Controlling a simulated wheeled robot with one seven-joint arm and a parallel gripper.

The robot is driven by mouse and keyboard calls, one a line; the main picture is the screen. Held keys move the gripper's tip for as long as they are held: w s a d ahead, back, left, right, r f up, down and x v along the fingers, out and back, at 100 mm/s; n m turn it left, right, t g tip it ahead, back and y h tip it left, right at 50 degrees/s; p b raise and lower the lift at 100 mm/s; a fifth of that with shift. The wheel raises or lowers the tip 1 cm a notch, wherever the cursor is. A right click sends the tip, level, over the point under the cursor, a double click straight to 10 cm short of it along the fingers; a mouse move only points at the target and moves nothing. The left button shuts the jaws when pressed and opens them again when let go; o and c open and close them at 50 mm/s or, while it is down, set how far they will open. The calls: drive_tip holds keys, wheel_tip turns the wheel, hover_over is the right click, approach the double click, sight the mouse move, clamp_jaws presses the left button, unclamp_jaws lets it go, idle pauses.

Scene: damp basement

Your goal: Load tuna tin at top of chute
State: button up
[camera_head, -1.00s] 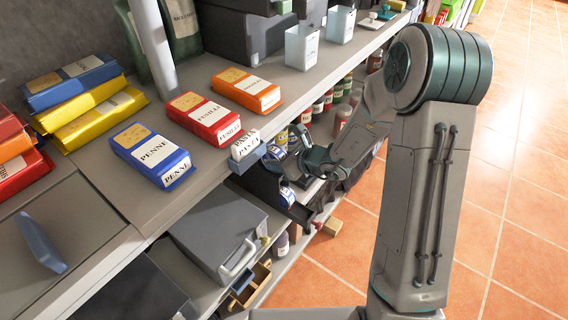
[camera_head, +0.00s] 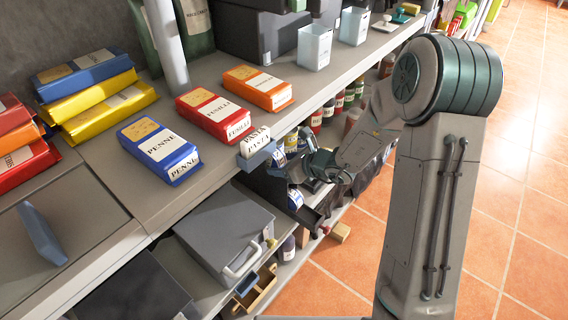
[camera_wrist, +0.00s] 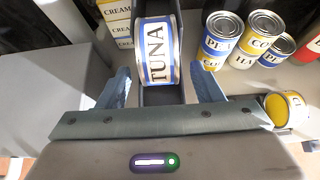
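The tuna tin (camera_wrist: 157,52), blue and white with the word TUNA, shows in the wrist view on its side in a dark, narrow channel, which looks like the chute (camera_wrist: 162,95). My gripper (camera_wrist: 163,76) is open, with one finger on each side of the channel. Gaps show between the fingers and the tin, so it is not gripped. In the head view my gripper (camera_head: 308,168) reaches in below the shelf edge. A blue-and-white tin (camera_head: 295,199) shows just below it, partly hidden; its label is too small to read there.
Blue and yellow tins (camera_wrist: 221,35) stand right of the channel, and a yellow tin (camera_wrist: 286,108) lies nearer. Cream boxes (camera_wrist: 117,22) stand left. Above, the shelf holds pasta boxes (camera_head: 160,150) and a pasta sign (camera_head: 256,146). A grey bin (camera_head: 215,225) sits below.

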drive_tip(key=p+v, duration=0.3)
drive_tip(key=v, duration=1.1)
drive_tip(key=s+a+r+n+g+h+p, duration=0.25)
drive_tip(key=s+r+n+g+p, duration=0.25)
drive_tip(key=s+r+n+p, duration=0.55)
drive_tip(key=s+d+r+n+h+p, duration=0.2)
drive_tip(key=s+d+r+n+h, duration=0.1)
drive_tip(key=r+n, duration=0.4)
drive_tip(key=s+d+r+n+h+p, duration=0.3)
drive_tip(key=s+d+r+n, duration=0.2)
drive_tip(key=r+n, duration=0.3)
drive_tip(key=shift+d+r+t+h, duration=0.3)
drive_tip(key=shift+d+r+h, duration=0.05)
drive_tip(key=shift+d, duration=0.45)
idle(1.8)
